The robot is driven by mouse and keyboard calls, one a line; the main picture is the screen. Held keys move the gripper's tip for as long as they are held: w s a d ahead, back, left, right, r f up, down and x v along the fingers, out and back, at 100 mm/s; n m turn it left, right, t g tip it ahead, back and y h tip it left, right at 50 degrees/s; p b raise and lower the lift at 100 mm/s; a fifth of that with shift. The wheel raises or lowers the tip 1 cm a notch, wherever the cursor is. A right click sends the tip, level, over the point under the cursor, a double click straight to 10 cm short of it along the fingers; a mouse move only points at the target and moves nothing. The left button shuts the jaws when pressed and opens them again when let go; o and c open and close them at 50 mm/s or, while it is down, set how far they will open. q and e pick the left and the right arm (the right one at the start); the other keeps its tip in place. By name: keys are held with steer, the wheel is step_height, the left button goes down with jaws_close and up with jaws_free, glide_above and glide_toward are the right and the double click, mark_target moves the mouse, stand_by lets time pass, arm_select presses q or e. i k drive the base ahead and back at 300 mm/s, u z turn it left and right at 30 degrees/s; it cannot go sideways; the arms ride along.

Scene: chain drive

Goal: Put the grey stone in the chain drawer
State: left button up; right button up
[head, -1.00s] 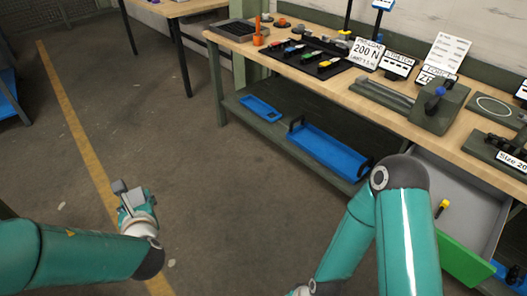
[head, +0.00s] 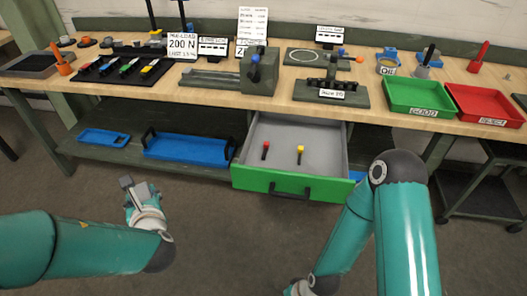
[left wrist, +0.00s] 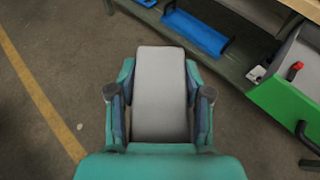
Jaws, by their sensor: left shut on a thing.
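The grey stone, a pale flat-sided block (left wrist: 160,92), is between the fingers of my left gripper in the left wrist view. In the head view my left gripper (head: 138,194) is shut on the stone (head: 127,184) and holds it over the floor, left of the drawer and apart from it. The chain drawer (head: 284,184) is pulled open under the bench, with a green front, dark handle and grey inside. Its green front also shows at the right of the left wrist view (left wrist: 285,112). My right arm is at the lower right; its gripper is out of frame.
The bench top (head: 215,95) overhangs the drawer's back.

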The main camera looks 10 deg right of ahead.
mark_target(311, 143)
steer(key=u, duration=0.9)
steer(key=i, duration=0.15)
steer(key=z, duration=2.15)
